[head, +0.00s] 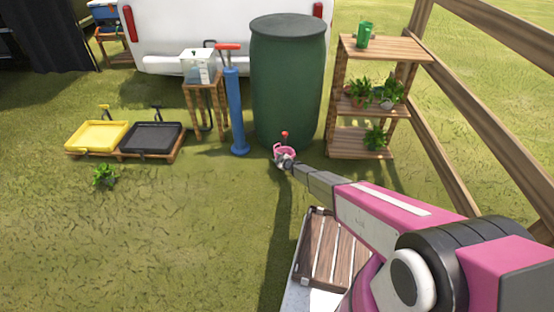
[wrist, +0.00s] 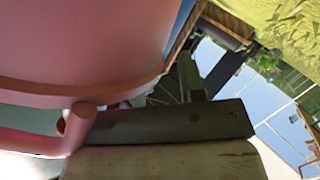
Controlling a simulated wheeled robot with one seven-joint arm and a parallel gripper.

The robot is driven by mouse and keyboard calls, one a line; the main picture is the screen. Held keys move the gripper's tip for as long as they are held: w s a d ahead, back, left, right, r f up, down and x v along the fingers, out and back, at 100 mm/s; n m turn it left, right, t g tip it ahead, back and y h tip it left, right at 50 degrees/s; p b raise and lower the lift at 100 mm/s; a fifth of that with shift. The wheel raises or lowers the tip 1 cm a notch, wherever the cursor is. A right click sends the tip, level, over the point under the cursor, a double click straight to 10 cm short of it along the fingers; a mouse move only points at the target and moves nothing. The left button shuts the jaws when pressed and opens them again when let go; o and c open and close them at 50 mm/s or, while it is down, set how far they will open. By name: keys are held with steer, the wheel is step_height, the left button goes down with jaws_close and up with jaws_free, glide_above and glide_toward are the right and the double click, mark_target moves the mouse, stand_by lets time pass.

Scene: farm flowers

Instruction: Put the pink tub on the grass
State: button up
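The pink tub (head: 285,151) is small in the head view, at the far end of my arm and in front of the green barrel. In the wrist view the pink tub (wrist: 80,40) is very close and fills the upper left, with its rim and a pink handle against a dark finger bar. My gripper (head: 284,161) is at the tub, apparently shut on its rim or handle. The fingertips are mostly hidden by the tub. The grass (head: 190,235) spreads below and around. I cannot tell whether the tub touches it.
The green barrel (head: 287,85) stands right behind the tub. A blue pump (head: 236,112) is to its left. A wooden shelf (head: 365,112) with plants and a fence (head: 492,105) are to the right. Yellow (head: 97,136) and black (head: 152,138) trays lie left. Grass in the left foreground is clear.

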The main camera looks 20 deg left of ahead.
steer(key=shift+s+d+r, duration=0.1)
steer(key=v, duration=1.2)
steer(key=w+d+r+m+t+h, duration=0.3)
steer(key=d+r+m+h, duration=0.35)
steer(key=d+r, duration=0.9)
steer(key=s+d+r+m+g+h, duration=0.1)
steer(key=s+d+r+m+h, duration=0.2)
steer(key=d+r, duration=0.3)
steer(key=s+d+r+m+g+h, duration=0.1)
steer(key=s+d+r+m+h, duration=0.2)
steer(key=d, duration=0.6)
steer(key=s+d+r+m+g, duration=0.2)
steer(key=s+r, duration=0.4)
steer(key=s, duration=0.3)
steer(key=s+d+r+m+g, duration=0.2)
steer(key=s+d+r+g, duration=0.2)
steer(key=s, duration=0.6)
steer(key=s+d+r+m+g, duration=0.2)
steer(key=s+d+r+g, duration=0.1)
steer(key=s+d+r, duration=0.3)
steer(key=s+r, duration=0.2)
steer(key=s, duration=0.1)
steer(key=shift+s+d+r, duration=0.25)
steer(key=shift+s+r, duration=0.05)
